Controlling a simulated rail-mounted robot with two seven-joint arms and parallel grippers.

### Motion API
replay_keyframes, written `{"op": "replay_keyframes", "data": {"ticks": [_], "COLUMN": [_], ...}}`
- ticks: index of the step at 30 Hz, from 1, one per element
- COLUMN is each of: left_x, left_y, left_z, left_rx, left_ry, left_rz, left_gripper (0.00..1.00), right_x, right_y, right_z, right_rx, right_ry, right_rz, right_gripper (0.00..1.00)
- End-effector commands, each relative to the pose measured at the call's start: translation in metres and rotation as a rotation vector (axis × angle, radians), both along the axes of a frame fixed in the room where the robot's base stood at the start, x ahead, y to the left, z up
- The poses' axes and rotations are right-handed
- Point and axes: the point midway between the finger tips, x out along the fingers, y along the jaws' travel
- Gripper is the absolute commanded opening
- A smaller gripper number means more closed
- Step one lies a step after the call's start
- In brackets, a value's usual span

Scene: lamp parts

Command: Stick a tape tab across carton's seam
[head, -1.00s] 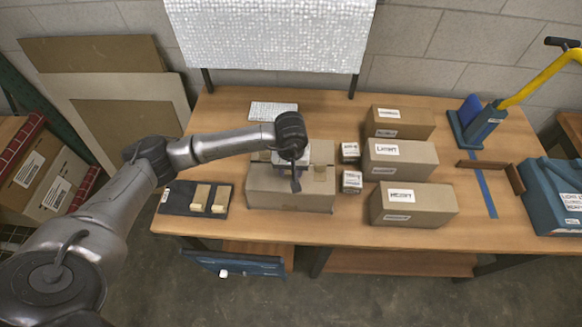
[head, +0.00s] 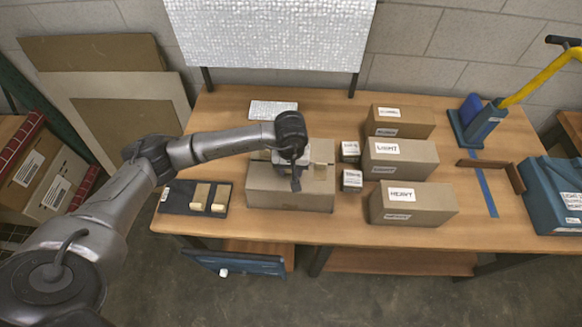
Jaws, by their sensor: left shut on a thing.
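A tan patch (head: 321,173) shows on the carton's top just right of the gripper. Two tan tape tabs, one left (head: 199,196) and one right (head: 220,198), lie on a dark pad (head: 178,199) left of the carton. My right gripper is not in view.
Two small boxes (head: 352,180) stand right of the carton. Farther right are three larger brown boxes, one labelled HEAVY (head: 425,209) and one LIGHT (head: 410,163). A light panel (head: 270,35) stands at the back.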

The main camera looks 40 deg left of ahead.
Motion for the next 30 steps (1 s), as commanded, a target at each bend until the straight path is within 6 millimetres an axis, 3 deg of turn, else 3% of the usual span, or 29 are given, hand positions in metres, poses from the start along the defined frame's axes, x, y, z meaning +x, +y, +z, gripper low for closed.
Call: {"op": "replay_keyframes", "data": {"ticks": [30], "left_x": [-0.0002], "left_y": [0.0002], "left_z": [-0.0093], "left_rx": [0.001], "left_ry": [0.001], "left_rz": [0.001], "left_gripper": [0.18], "right_x": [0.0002], "right_y": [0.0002], "right_z": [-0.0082], "right_rx": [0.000], "right_ry": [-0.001], "right_rz": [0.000], "right_gripper": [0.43]}}
